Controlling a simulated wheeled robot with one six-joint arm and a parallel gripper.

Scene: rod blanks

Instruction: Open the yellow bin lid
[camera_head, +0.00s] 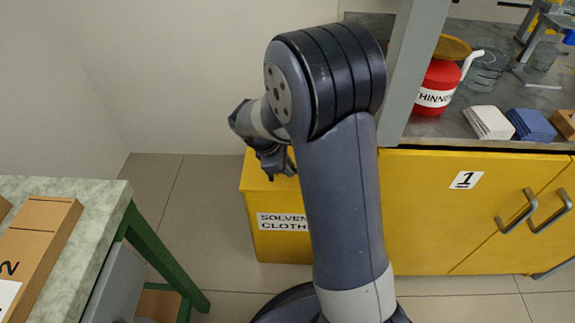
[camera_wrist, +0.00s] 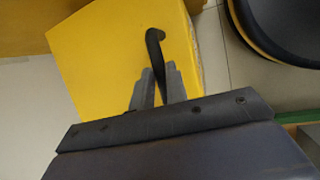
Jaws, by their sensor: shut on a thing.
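The yellow bin (camera_head: 262,241) stands on the floor at the left end of the yellow cabinet, with a "SOLVENT CLOTH" label on its front. Its lid (camera_head: 258,181) looks flat and closed in the head view; my arm hides its right part. In the wrist view the lid (camera_wrist: 100,58) is a broad yellow panel with a dark bent handle (camera_wrist: 154,46) near its edge. My gripper (camera_wrist: 158,75) is shut on this handle. In the head view my gripper (camera_head: 276,166) is over the lid, its fingertips hard to make out.
The yellow cabinet (camera_head: 425,210) with grey door handles stands to the right. On its worktop are a red thinner can (camera_head: 437,82), a white cloth stack (camera_head: 488,122) and a blue one (camera_head: 531,124). A green-legged table (camera_head: 98,215) stands at left, with floor between.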

